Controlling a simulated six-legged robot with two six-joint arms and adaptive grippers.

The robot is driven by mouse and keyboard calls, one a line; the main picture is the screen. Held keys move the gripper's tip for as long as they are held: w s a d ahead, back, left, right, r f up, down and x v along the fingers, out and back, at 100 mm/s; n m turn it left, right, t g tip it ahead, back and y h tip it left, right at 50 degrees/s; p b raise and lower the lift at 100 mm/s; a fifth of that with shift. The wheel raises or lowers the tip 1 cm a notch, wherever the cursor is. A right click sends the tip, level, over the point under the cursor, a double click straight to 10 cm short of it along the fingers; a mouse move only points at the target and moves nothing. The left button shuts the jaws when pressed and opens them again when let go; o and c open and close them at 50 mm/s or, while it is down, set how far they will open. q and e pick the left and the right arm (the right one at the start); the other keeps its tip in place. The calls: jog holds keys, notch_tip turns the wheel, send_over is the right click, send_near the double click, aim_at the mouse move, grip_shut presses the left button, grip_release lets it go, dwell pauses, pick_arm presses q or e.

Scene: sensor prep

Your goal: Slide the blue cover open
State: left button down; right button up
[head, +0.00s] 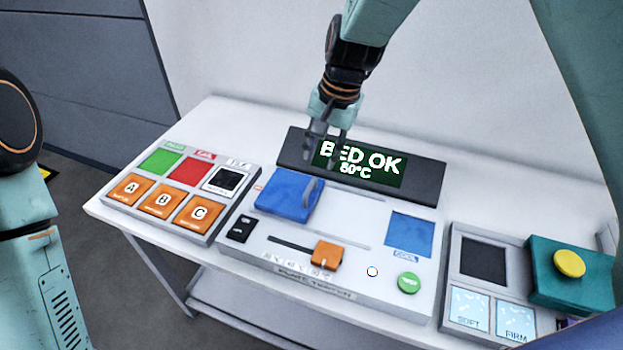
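The blue cover (284,193) is a flat blue slab on the left of the middle white panel. A grey rounded piece, perhaps its handle, stands at its right edge. A flat blue square (410,233) lies to the right on the same panel. My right gripper (328,152) hangs above and behind the cover, in front of the display. Its two fingers point down and look apart, with nothing seen between them; no contact with the cover is clear. My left arm shows at the left edge, but its gripper is out of view.
The display (430,180) reads "BED OK 50°C". An orange slider knob (327,254) and green button (408,282) sit nearer the front. A button panel (208,224) stands left; a teal box with a yellow button (569,263) stands right. The panel between the blue pieces is mostly clear.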

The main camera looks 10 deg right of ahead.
aim_at(311, 185)
jog(key=f, duration=0.2)
jog(key=a+f, duration=0.1)
jog(key=f, duration=0.4)
jog(key=shift+w+a, duration=0.15)
jog(key=shift+a+f, duration=0.1)
jog(key=shift+f, duration=0.1)
jog(key=shift+a, duration=0.2)
jog(key=shift+d, duration=0.2)
jog(key=c, duration=0.4)
jog(key=shift+a, duration=0.1)
grip_shut()
